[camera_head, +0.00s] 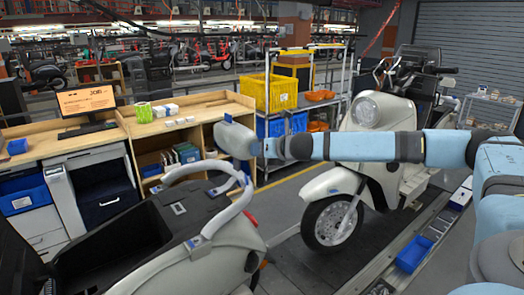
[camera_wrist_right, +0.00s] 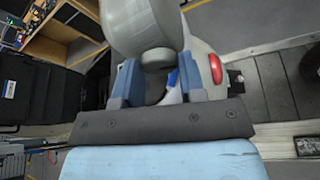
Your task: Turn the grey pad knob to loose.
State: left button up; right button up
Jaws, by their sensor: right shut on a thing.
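A rounded grey pad (camera_head: 233,138) stands behind the white curved rail of the near scooter (camera_head: 228,258). My right gripper (camera_head: 266,148) reaches in from the right, up to the pad's right side. In the right wrist view the grey pad (camera_wrist_right: 140,22) fills the top middle. Its round grey knob (camera_wrist_right: 157,58) sits between the two blue fingers of my right gripper (camera_wrist_right: 157,72), which is shut on it. In the head view the fingers and pad hide the knob. I cannot tell the knob's turn position or any marking. My left gripper is not in view.
The white rail (camera_head: 235,207) curves close below the pad. A red tail light (camera_wrist_right: 215,68) is right of the fingers. A second scooter with a round headlight (camera_head: 365,111) stands behind my right arm. A wooden workbench (camera_head: 205,107) and a yellow crate (camera_head: 283,93) are behind.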

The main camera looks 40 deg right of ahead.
dwell(0.9)
jog(key=o, duration=0.9)
jog(key=shift+s, duration=0.1)
jog(key=b+v, duration=0.1)
jog(key=v, duration=1.2)
jog(key=shift+s+a+r, duration=0.1)
jog(key=shift+s+r, duration=0.1)
jog(key=shift+s, duration=0.1)
